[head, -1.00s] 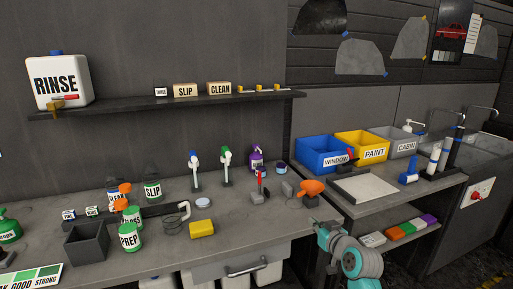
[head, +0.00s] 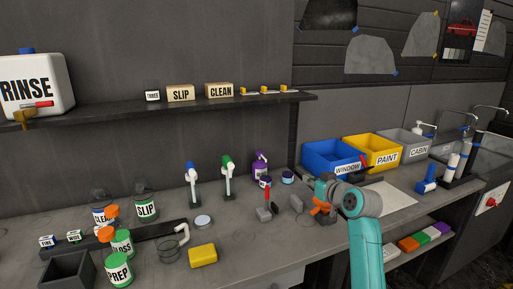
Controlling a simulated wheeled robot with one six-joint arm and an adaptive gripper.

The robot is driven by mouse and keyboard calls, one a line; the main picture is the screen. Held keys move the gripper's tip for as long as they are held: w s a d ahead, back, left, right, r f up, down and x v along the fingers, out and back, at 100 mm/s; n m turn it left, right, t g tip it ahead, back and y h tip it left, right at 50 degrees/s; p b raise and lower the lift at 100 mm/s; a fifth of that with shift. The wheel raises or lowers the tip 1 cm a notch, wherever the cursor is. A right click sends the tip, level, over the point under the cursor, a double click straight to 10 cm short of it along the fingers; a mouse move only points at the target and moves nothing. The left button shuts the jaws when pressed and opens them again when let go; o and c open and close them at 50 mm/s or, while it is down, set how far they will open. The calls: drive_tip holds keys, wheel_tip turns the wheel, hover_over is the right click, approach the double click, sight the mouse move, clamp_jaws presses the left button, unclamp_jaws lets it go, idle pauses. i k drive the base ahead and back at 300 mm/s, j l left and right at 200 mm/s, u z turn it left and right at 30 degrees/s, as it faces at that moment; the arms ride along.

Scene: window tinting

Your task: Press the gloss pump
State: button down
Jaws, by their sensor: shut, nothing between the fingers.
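A purple pump bottle (head: 260,164) stands at the back of the bench against the wall, its small label too small to read. A white container with a green-lettered label ending in OSS (head: 122,243) stands at the front left, with an orange top near it. I cannot tell which of the two is the gloss pump. My gripper (head: 318,188) is shut and empty over the bench's right part, right of the purple bottle and apart from it. It partly hides an orange funnel (head: 321,209).
Blue and green-topped dispensers (head: 227,178) stand left of the purple bottle. A red-handled tool (head: 266,197), a grey block (head: 296,203) and a small jar (head: 288,177) lie near my gripper. The blue WINDOW bin (head: 330,160) is behind it. A yellow sponge (head: 203,255) lies at the front.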

sight(259, 153)
drive_tip(key=i+j, duration=0.25)
drive_tip(key=i, duration=0.25)
drive_tip(key=i+j, duration=0.2)
drive_tip(key=i, duration=0.25)
